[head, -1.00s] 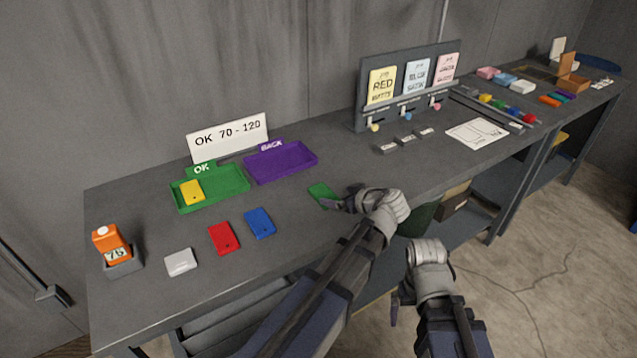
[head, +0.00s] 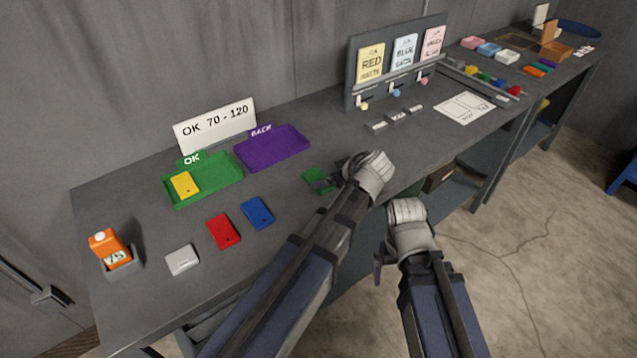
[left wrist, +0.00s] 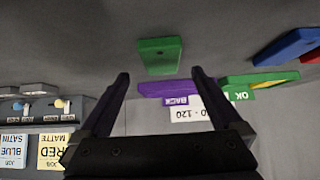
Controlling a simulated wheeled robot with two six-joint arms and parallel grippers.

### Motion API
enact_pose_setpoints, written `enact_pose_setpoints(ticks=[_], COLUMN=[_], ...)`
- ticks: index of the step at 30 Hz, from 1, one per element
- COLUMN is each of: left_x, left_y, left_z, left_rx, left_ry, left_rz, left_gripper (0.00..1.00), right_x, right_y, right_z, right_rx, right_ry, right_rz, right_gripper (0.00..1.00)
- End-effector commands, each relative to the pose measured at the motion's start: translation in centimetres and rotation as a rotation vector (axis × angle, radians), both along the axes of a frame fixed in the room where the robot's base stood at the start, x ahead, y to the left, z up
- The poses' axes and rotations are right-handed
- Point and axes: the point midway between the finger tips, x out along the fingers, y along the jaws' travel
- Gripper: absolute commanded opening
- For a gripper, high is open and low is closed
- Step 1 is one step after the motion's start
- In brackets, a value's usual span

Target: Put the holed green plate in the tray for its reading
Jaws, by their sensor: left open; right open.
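The green plate (head: 318,181) lies on the bench top, right of the blue plate. It also shows in the left wrist view (left wrist: 160,56), with a small hole near one edge. My left gripper (head: 328,184) is open at the green plate and partly hides it; in the left wrist view the plate is ahead of the open fingers. The green OK tray (head: 222,185) holds a yellow plate (head: 185,184). The purple BACK tray (head: 272,150) is empty. My right gripper (head: 379,265) is open and empty in front of the bench. An orange gauge (head: 111,250) reading 75 stands in a grey holder.
A sign (head: 216,124) reads OK 70 - 120. Red (head: 223,231), blue (head: 257,212) and light grey (head: 182,260) pieces lie along the front. A panel with job cards (head: 400,55) stands behind. The bench between trays and plates is clear.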

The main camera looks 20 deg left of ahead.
Motion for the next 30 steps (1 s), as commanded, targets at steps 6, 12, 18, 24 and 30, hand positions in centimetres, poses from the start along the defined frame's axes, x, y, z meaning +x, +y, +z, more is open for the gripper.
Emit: enact_pose_setpoints(ticks=[6, 12, 18, 24, 30], left_x=[0.8, 1.9, 2.1, 2.1, 2.1], left_y=[1.2, 2.8, 3.0, 3.0, 3.0], left_z=[-1.7, -3.6, -3.5, -3.5, -3.5], left_rx=[-0.001, -0.001, 0.0, 0.001, 0.0], left_ry=[-0.001, -0.001, -0.001, -0.001, -0.001], left_rz=[0.003, 0.003, -0.001, 0.0, 0.001], left_gripper=[1.0, 1.0, 1.0, 0.85, 0.63], right_x=[0.0, 0.0, 0.0, 0.0, 0.0], right_y=[0.0, 0.0, 0.0, 0.0, 0.0], right_z=[-1.7, -3.6, -3.5, -3.5, -3.5], right_rx=[0.0, 0.0, 0.0, 0.0, 0.0], right_ry=[0.0, 0.0, 0.0, 0.0, 0.0], right_rz=[0.0, 0.0, 0.0, 0.0, 0.0], right_gripper=[1.0, 1.0, 1.0, 1.0, 1.0])
